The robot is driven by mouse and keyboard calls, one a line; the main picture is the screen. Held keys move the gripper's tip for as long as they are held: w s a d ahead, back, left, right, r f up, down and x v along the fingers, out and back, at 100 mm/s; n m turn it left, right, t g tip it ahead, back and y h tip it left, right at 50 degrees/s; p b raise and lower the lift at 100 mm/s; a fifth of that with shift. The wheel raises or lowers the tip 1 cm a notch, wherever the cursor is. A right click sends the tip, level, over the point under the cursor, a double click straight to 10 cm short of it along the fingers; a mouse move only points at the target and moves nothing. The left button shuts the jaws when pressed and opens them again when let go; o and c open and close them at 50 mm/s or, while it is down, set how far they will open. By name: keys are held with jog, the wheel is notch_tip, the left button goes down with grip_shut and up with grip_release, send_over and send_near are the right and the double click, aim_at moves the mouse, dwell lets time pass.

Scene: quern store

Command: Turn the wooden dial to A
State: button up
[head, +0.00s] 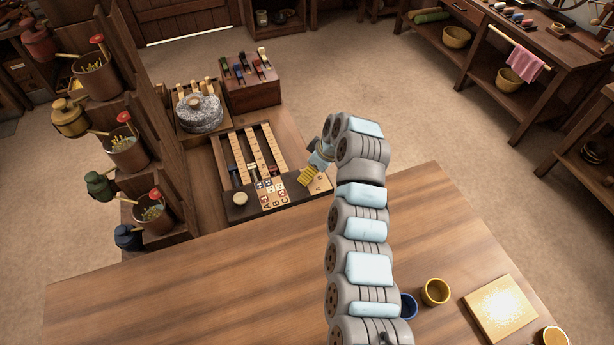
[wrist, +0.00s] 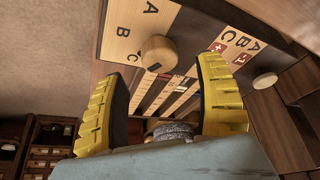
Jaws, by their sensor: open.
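The wooden dial (wrist: 160,50) is a round pale knob beside a pale plate (wrist: 124,18) lettered A, B and C in the wrist view. Contact with the dial cannot be made out. In the head view my gripper (head: 309,177) is over the right end of the dark board, where letters show; the dial is hidden there.
A stone quern (head: 199,113) and a wooden box (head: 252,95) stand behind. The wooden counter (head: 200,285) in front is mostly clear.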

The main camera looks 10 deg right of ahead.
jog(key=shift+b+x, duration=0.4)
jog(key=shift+x, duration=1.7)
jog(key=shift+s, duration=0.1)
jog(key=c, duration=1.2)
